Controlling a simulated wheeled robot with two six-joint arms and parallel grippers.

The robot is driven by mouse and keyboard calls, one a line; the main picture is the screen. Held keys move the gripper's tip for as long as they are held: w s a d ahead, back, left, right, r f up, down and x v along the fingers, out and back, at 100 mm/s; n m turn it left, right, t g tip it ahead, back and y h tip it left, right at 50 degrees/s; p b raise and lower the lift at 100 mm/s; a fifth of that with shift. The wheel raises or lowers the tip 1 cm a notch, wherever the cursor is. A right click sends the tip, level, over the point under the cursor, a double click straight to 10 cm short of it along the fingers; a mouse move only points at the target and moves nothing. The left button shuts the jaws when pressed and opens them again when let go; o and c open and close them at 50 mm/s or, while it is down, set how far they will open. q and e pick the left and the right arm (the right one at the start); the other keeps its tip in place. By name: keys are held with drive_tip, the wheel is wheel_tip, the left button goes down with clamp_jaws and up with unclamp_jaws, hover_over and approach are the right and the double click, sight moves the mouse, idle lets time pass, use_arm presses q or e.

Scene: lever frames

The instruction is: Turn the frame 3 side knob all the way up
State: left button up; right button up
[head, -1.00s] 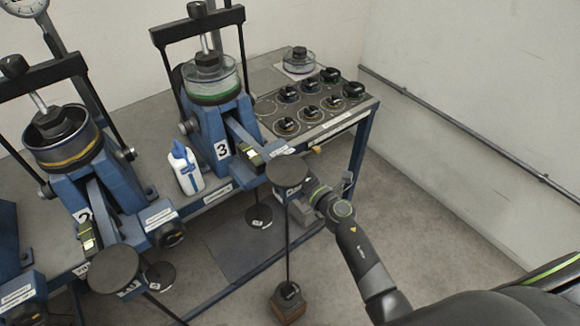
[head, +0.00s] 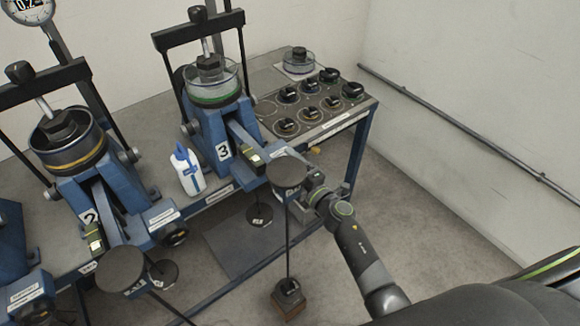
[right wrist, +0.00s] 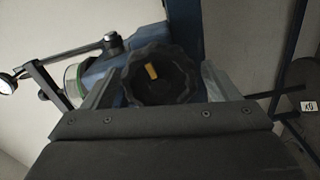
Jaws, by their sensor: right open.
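Frame 3 (head: 213,128) is the blue lever frame with the "3" label, in the middle of the head view. Its side knob (right wrist: 160,82) is black and scalloped with a yellow mark, close up in the right wrist view. The mark sits near the knob's middle and leans slightly. My right gripper (right wrist: 160,70) is open, with one finger on each side of the knob; I cannot tell whether they touch it. In the head view the knob and fingertips are hidden behind a round black hanger plate (head: 287,171). My left gripper is not in view.
The hanger's thin rod drops from the plate to a weight (head: 289,297) near the floor, close beside my right arm. A white bottle (head: 189,171) stands between frame 2 (head: 105,185) and frame 3. A panel of black knobs (head: 312,105) is at the table's right end.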

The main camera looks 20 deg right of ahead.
drive_tip(key=p+v, duration=0.1)
drive_tip(key=v, duration=0.4)
drive_tip(key=shift+s+d, duration=0.15)
drive_tip(key=shift+s, duration=0.15)
drive_tip(key=s+d+f+m+g+h, duration=0.35)
drive_tip(key=s+d+f+m, duration=0.2)
drive_tip(key=s+f, duration=0.6)
drive_tip(key=s+d+f+m+g+h, duration=0.35)
drive_tip(key=s+f+m, duration=0.3)
drive_tip(key=f, duration=0.95)
drive_tip(key=s+f+m+g, duration=0.3)
drive_tip(key=s+f, duration=0.1)
drive_tip(key=s, duration=0.5)
drive_tip(key=s+d+f+m+g, duration=0.1)
drive_tip(key=s+f+m+g, duration=0.2)
drive_tip(key=s, duration=0.7)
drive_tip(key=s+d+f+m+g, duration=0.1)
drive_tip(key=s+f+m+g, duration=0.1)
drive_tip(key=s+f, duration=0.4)
drive_tip(key=s, duration=0.3)
drive_tip(key=shift+s+m+g, duration=0.2)
drive_tip(key=shift+m+g, duration=0.2)
drive_tip(key=shift+s, duration=0.1)
